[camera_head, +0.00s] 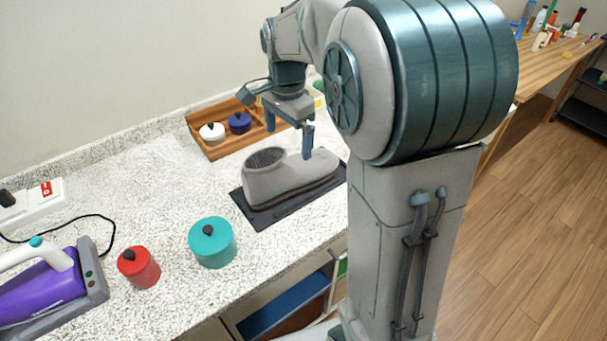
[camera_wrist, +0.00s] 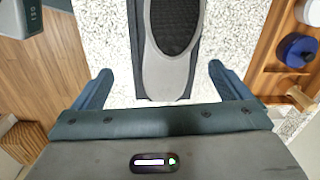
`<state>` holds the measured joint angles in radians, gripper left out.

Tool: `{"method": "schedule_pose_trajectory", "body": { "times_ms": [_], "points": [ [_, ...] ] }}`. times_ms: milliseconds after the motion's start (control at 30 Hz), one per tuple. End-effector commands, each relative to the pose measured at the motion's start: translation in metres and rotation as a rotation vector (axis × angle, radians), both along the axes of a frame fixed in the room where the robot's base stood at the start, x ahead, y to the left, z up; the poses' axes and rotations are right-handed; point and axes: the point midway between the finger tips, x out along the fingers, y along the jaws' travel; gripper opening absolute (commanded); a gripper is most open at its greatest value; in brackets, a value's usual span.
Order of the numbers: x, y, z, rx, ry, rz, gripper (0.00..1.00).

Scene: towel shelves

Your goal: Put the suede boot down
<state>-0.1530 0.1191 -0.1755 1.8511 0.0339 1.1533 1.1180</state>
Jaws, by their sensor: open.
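The grey suede boot (camera_head: 285,178) stands upright on a dark mat (camera_head: 259,219) on the speckled counter. Its dark opening faces up. In the wrist view the boot (camera_wrist: 166,78) lies ahead of the fingers, centred between them. My gripper (camera_head: 289,141) is above and behind the boot, with its fingers spread and nothing between them. In the wrist view my gripper (camera_wrist: 156,88) shows both fingertips wide apart, with counter showing between each finger and the boot. The sole's contact with the mat is partly hidden.
A wooden tray (camera_head: 214,150) holds a white pot (camera_head: 212,132) and a blue pot (camera_head: 239,122) behind the boot. A teal pot (camera_head: 212,242), a red pot (camera_head: 139,267) and a purple steamer (camera_head: 45,290) stand to the left. Counter between them is clear.

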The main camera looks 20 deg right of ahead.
Motion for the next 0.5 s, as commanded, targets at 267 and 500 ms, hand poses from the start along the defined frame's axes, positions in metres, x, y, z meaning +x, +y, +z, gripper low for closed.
{"method": "schedule_pose_trajectory", "body": {
  "times_ms": [267, 500],
  "points": [
    [-0.087, 0.0, 0.009, -0.012, -0.113, 0.479, 0.97],
    [-0.158, 0.001, -0.006, -0.095, -0.192, 0.899, 0.97]
  ]
}}
